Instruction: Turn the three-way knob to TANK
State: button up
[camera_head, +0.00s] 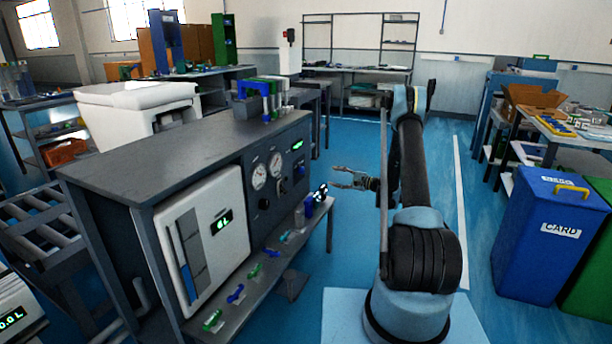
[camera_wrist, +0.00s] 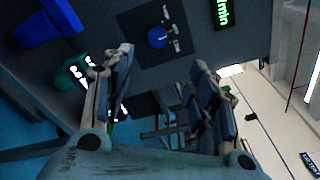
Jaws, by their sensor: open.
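In the head view that plate (camera_head: 298,167) is on the right part of the grey bench's front panel, below a green display. My gripper (camera_head: 350,178) is right of the panel, apart from it, with its fingers spread and empty. In the wrist view my gripper (camera_wrist: 163,72) has its two fingers apart, with the knob beyond the gap between them.
The panel also carries round gauges (camera_head: 259,176) and a black knob (camera_head: 264,203). A low shelf (camera_head: 240,296) below holds several small coloured parts. A green display (camera_wrist: 224,14) is beside the knob plate. Blue floor is clear behind my arm; a blue CARD bin (camera_head: 548,235) stands right.

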jog(key=f, duration=0.1)
send_near(304, 171)
jog(key=x, duration=0.8)
jog(key=shift+a, duration=0.25)
jog(key=c, duration=1.1)
